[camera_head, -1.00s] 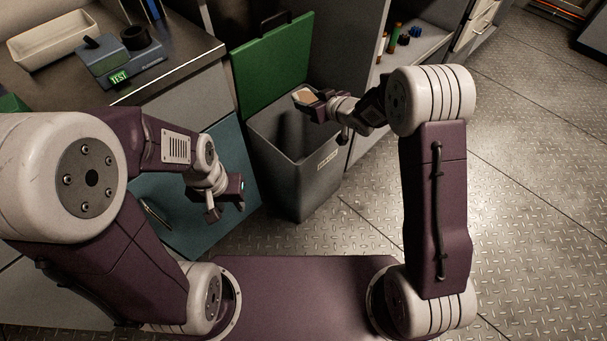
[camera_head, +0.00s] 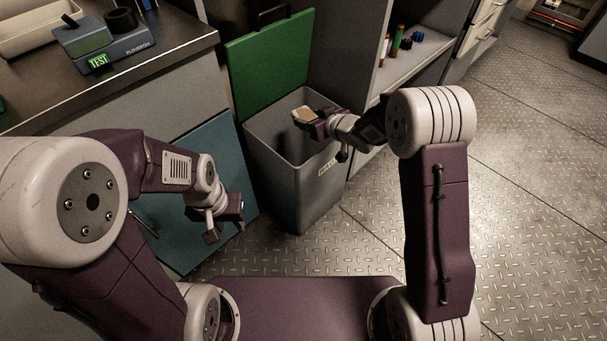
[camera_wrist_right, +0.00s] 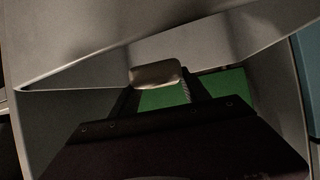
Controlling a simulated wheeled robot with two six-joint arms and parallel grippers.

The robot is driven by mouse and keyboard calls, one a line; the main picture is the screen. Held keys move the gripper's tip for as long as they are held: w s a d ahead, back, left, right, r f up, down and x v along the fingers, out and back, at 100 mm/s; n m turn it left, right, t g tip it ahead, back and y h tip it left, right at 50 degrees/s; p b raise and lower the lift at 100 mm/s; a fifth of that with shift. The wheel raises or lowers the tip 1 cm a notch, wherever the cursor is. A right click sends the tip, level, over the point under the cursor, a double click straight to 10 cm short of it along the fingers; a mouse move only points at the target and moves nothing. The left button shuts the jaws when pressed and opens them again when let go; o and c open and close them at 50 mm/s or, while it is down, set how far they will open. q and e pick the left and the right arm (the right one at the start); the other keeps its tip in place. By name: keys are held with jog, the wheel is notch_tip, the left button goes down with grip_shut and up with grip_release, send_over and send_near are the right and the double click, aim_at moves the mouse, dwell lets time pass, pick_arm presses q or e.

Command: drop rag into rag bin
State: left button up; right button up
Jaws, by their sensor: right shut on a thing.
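The rag (camera_head: 305,115) is a small tan and white piece at the tip of my right gripper (camera_head: 308,120), which is shut on it. In the head view it appears over the open mouth of the grey rag bin (camera_head: 290,185). The bin stands upright with a label on its front and its green lid (camera_head: 270,65) raised at the back. In the right wrist view, the pale rag (camera_wrist_right: 155,73) shows at the fingertips, with grey bin walls (camera_wrist_right: 60,110) around. My left gripper (camera_head: 226,220) hangs left of the bin, apart from it; its jaw gap is unclear.
A dark counter (camera_head: 150,70) at the left bears a device reading TEST (camera_head: 105,55) and a pale tray (camera_head: 30,30). A shelf (camera_head: 415,60) with small bottles stands right of the bin. The metal floor (camera_head: 530,180) at the right is clear.

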jog(key=o, duration=1.6)
jog(key=shift+r, duration=0.15)
jog(key=p+v, duration=0.5)
jog(key=v, duration=0.4)
